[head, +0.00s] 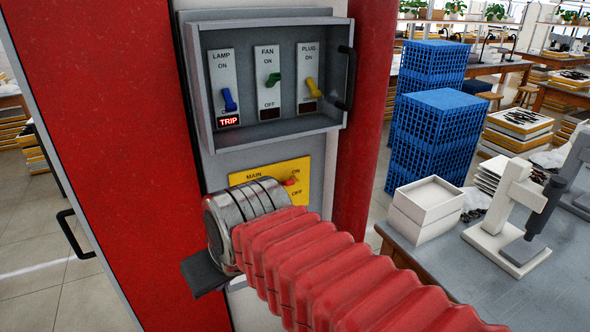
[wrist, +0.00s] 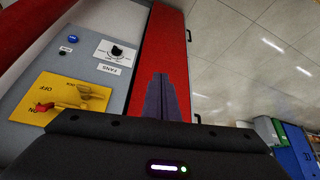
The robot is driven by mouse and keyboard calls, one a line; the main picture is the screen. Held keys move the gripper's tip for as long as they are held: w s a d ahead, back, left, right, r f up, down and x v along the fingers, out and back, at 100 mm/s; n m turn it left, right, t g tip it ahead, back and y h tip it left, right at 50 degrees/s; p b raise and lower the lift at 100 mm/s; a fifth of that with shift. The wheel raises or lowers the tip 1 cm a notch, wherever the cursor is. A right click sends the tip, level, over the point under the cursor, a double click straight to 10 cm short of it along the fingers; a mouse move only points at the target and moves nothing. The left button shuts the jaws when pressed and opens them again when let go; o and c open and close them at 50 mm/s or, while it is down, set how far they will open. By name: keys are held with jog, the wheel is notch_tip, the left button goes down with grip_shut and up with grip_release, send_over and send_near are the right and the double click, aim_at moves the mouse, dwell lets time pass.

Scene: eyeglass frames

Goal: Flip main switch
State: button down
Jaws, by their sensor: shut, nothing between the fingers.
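The main switch is on a yellow plate (head: 262,175) marked MAIN, ON and OFF, low on the grey panel in the head view. Its red-tipped lever (head: 290,182) shows above my arm, between the ON and OFF marks. In the wrist view the yellow plate (wrist: 52,100) is at the left, and the red lever tip (wrist: 45,107) lies close to the ON mark. My gripper (wrist: 167,98) has its dark fingers together, empty, right of the plate and apart from the lever. In the head view my arm hides the fingers and the lower plate.
Above the plate is a recessed box (head: 270,128) with LAMP, FAN and PLUG switches; a red TRIP light shows under LAMP. A black FANS knob (wrist: 115,52) is near the fingers in the wrist view. A bench (head: 450,270) with a white box and microscope stands right.

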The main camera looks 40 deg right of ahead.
jog(key=w+d+r+m+h, duration=0.1)
jog(key=w+d+r, duration=0.2)
jog(key=d, duration=0.3)
jog(key=w+d+r, duration=0.3)
jog(key=d, duration=0.4)
jog(key=m+t+h, duration=0.1)
send_near(287, 183)
jog(key=s+a, duration=0.1)
jog(key=a, duration=0.2)
jog(key=shift+m+t, duration=0.3)
jog(key=shift+t, duration=0.2)
jog(key=d+r, duration=0.2)
jog(key=d, duration=0.1)
jog(key=d+r, duration=0.1)
jog(key=shift+s+d+r, duration=0.15)
jog(key=shift+s+d, duration=0.1)
jog(key=shift+s, duration=0.05)
jog(key=x, duration=1)
jog(key=shift+a, duration=0.1)
